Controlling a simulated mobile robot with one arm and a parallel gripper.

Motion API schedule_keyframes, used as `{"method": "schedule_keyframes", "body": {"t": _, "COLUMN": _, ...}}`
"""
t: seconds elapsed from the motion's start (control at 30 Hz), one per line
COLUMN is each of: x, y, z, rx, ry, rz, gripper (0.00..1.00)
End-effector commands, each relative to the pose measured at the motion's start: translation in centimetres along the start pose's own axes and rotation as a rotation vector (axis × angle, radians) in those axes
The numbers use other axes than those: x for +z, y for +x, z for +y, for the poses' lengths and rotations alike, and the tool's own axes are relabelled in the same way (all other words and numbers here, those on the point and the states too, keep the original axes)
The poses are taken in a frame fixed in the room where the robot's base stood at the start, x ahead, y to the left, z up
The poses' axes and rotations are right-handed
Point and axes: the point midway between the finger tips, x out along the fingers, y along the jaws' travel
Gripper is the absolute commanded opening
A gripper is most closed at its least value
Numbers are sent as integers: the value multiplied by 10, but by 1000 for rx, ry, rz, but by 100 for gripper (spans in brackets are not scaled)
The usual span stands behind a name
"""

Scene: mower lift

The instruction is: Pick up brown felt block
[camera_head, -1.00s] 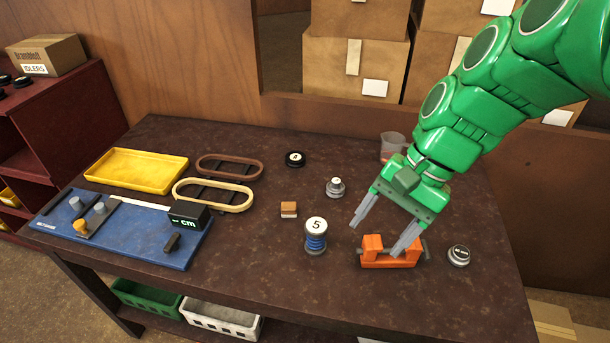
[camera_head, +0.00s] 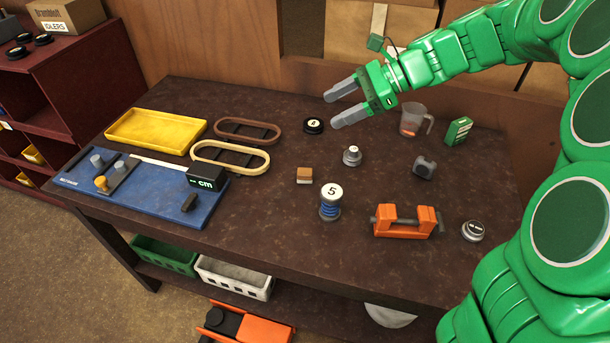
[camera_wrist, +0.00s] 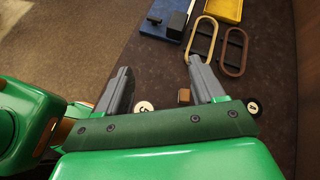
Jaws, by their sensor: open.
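The brown felt block (camera_head: 304,175) is a small block with a tan-brown top and a paler band on its side. It sits on the dark table, left of the blue spool marked 5 (camera_head: 330,203). In the wrist view the block (camera_wrist: 184,96) shows between my fingers, farther off on the table, close to the right-hand finger. My gripper (camera_head: 330,109) is open and empty. It is above the back part of the table, pointing left, near the black disc marked 4 (camera_head: 313,126) in the picture.
An orange clamp (camera_head: 405,222), a silver knob (camera_head: 352,156), a grey part (camera_head: 424,167), a clear jug (camera_head: 412,121) and a green box (camera_head: 458,131) stand to the right. Two belt loops (camera_head: 230,157), a yellow tray (camera_head: 154,131) and a blue board (camera_head: 140,188) lie left. Bare tabletop surrounds the block.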

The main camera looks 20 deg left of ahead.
Motion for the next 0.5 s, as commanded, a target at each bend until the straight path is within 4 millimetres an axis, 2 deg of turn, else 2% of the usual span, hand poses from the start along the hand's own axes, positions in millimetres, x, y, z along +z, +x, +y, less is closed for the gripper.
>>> {"method": "schedule_keyframes", "body": {"t": 0.03, "x": -6, "y": 2, "z": -11, "rx": -11, "ry": 34, "rz": -22, "gripper": 68}}
{"method": "schedule_keyframes", "body": {"t": 0.2, "x": -14, "y": 4, "z": -36, "rx": -47, "ry": 116, "rz": -74, "gripper": 68}}
{"method": "schedule_keyframes", "body": {"t": 0.5, "x": -26, "y": 7, "z": -63, "rx": -81, "ry": 208, "rz": -131, "gripper": 68}}
